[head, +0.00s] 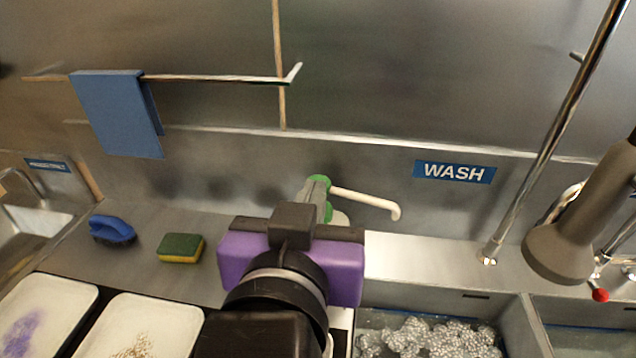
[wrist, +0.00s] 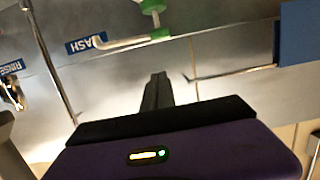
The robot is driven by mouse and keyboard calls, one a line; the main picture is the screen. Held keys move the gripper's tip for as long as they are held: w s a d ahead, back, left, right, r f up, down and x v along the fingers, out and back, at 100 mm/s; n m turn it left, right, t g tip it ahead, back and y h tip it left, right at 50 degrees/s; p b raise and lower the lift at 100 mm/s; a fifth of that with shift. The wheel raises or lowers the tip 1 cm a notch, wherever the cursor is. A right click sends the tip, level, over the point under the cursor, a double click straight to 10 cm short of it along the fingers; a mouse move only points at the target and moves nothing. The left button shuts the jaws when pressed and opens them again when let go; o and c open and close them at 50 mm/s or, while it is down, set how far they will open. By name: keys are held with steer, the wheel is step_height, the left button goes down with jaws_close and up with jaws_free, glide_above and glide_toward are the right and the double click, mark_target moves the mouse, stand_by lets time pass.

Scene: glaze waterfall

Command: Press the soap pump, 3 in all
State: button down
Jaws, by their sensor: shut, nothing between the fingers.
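The soap pump (head: 365,200) shows its white spout and green parts just beyond my gripper in the head view. The spout reaches right and bends down at its tip. The lower part of the pump is largely hidden behind my purple gripper body. In the wrist view the pump (wrist: 125,42) shows its white spout and green fittings near the top edge. My gripper (wrist: 157,76) has its dark fingers together and empty, just short of the pump in that picture. I cannot tell whether the fingers touch it.
A sponge (head: 181,248) and a blue brush (head: 112,231) lie on the steel ledge at left. A blue cloth (head: 118,115) hangs on a wall rail. Two white trays (head: 150,315) stand at front left. A sink of suds (head: 430,335) and a hanging sprayer (head: 575,245) are at right.

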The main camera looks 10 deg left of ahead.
steer(key=shift+s+a+r+m, duration=0.3)
steer(key=shift+a+r, duration=0.05)
steer(key=shift+r, duration=0.2)
steer(key=w+f+p, duration=0.2)
steer(key=w+f, duration=0.4)
steer(key=w, duration=0.3)
steer(key=shift+w+f, duration=0.15)
steer(key=shift+w, duration=0.25)
steer(key=shift+d, duration=0.1)
steer(key=shift+f+b, duration=0.85)
steer(key=shift+f, duration=0.65)
